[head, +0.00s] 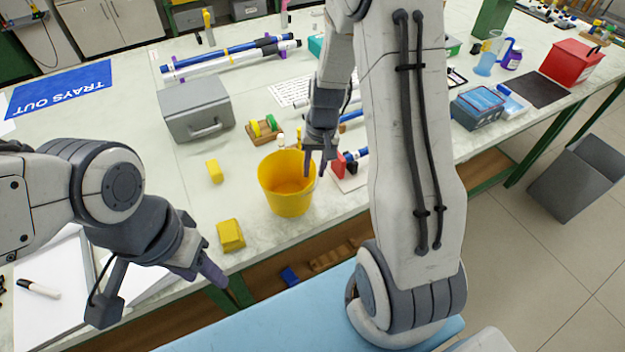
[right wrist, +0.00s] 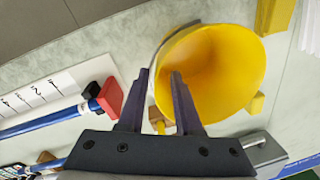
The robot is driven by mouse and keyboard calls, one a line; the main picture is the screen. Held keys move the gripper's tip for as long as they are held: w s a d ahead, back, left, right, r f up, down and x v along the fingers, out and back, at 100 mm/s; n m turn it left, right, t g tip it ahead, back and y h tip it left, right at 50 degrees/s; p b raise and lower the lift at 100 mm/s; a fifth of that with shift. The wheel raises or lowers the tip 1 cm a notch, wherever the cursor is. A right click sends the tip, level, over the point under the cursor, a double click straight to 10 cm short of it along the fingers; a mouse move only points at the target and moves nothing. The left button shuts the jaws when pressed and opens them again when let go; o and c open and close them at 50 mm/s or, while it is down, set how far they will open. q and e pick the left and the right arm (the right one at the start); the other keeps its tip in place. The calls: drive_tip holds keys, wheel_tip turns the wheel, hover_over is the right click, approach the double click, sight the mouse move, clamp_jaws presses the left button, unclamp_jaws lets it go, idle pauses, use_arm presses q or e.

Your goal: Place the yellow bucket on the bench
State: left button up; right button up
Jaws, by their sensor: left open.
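The yellow bucket (head: 285,196) is upright at the front edge of the bench (head: 180,222), in the middle of the head view. I cannot tell whether its base touches the bench top. My right gripper (head: 315,168) is at the bucket's right rim, its fingers close together with the rim between them. In the right wrist view the bucket (right wrist: 222,75) fills the upper middle, and the gripper (right wrist: 163,78) has one finger outside the wall and one inside. My left gripper (head: 160,290) is open and empty at the lower left, apart from the bucket.
Yellow blocks (head: 231,235) lie left of the bucket. A grey box (head: 197,112) and a wooden rack (head: 264,130) stand behind it. A red-ended blue rod (head: 352,158) lies close on its right. The blue "TRAYS OUT" mat (head: 60,90) is at far left.

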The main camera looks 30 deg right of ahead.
drive_tip(key=s+a+r+n, duration=0.5)
drive_tip(key=s+a+r, duration=0.2)
drive_tip(key=a+r, duration=0.5)
drive_tip(key=s+a+r+n, duration=0.1)
drive_tip(key=s+a+n, duration=0.2)
drive_tip(key=s, duration=0.4)
drive_tip(key=s+a+r+n, duration=0.1)
drive_tip(key=s+a+n, duration=0.2)
drive_tip(key=s, duration=0.4)
drive_tip(key=shift+s+a+r+n, duration=0.2)
drive_tip(key=shift+s+a+n, duration=0.15)
drive_tip(key=shift+a, duration=0.2)
